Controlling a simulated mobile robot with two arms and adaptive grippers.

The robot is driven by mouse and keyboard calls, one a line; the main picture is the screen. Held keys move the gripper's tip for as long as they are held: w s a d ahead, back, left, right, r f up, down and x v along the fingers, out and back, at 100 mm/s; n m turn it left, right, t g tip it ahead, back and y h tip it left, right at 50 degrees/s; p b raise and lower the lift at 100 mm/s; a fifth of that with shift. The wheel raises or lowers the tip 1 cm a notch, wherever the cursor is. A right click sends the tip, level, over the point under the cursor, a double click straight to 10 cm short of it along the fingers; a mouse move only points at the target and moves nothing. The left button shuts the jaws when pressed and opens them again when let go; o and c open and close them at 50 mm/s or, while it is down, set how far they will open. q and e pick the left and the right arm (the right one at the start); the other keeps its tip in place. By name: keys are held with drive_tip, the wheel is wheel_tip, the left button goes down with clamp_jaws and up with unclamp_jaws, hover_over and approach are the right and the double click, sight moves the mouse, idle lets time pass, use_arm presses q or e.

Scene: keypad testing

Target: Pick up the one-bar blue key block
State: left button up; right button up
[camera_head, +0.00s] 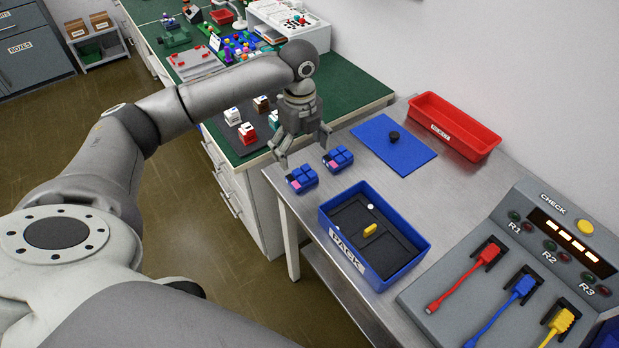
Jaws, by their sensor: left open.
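Two blue key blocks stand on the steel table near its left edge. The nearer one (302,179) has blue keys and a pink patch. The farther one (338,159) looks alike and sits just right and behind. The bar marks on them are too small to read, so I cannot tell which has one bar. My left gripper (302,155) is open and empty, its fingers pointing down above and slightly behind the two blocks. It does not appear to touch either. My right gripper is out of view.
A blue PACK box (333,235) with a dark insert stands in front of the blocks. A blue lid (408,151) with a black knob and a red bin (469,121) are behind right. A CHECK console (440,287) with cables fills the right. Small blocks sit on a dark mat (232,152).

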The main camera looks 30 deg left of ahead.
use_arm(q)
hover_over(301, 174)
wheel_tip(301, 174, down, 5)
drive_tip(key=shift+s+d+r, duration=0.1)
drive_tip(key=shift+s+r, duration=0.05)
drive_tip(key=shift+r, duration=0.05)
drive_tip(key=shift+w+f+p, duration=0.2)
drive_tip(key=shift+f+p, duration=0.35)
drive_tip(key=shift+f, duration=2.1)
drive_tip(key=c, duration=1.1)
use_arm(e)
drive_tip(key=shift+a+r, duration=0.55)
